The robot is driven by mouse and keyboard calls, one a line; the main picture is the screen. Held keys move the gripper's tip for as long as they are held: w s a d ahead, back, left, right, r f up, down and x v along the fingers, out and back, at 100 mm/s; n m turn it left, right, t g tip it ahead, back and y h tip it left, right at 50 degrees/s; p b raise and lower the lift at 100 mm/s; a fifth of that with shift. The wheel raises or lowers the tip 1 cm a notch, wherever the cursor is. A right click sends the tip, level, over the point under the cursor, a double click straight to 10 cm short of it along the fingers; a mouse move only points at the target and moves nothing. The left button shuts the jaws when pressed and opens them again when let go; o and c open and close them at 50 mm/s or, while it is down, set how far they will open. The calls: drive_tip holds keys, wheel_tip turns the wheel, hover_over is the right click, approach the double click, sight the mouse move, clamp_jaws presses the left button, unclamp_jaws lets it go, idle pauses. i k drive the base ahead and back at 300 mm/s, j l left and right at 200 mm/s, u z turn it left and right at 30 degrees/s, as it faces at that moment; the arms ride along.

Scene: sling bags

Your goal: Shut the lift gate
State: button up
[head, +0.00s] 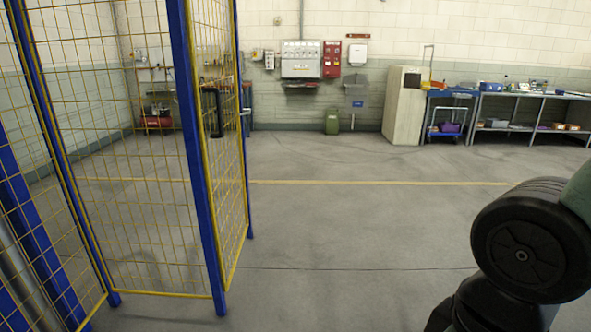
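The gate appears to be the narrow yellow mesh panel with a blue frame (232,150), left of centre. It is seen at a steep angle and stands on the floor, running away from me from a blue post (194,150). A black handle (219,112) shows on its near part. The panel looks swung out at an angle to the wider mesh panel (125,150) on the left. I cannot tell any latch. My arm shows at the lower right, well apart from the gate; my gripper's fingers are not visible.
More mesh fencing with blue posts (42,120) fills the left edge. Open grey floor (360,230) lies from the gate to my arm. A cabinet (404,108), a cart (448,122), shelves (535,110) and a green bin (332,121) stand along the back wall.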

sight(227, 287)
drive_tip(key=i+l+u, duration=0.1)
drive_tip(key=i+u, duration=0.25)
drive_tip(key=i, duration=0.15)
drive_tip(key=i+l+u, duration=0.7)
drive_tip(key=i, duration=0.2)
drive_tip(key=i+l+u, duration=0.25)
drive_tip(key=i+l, duration=0.15)
drive_tip(key=i, duration=0.1)
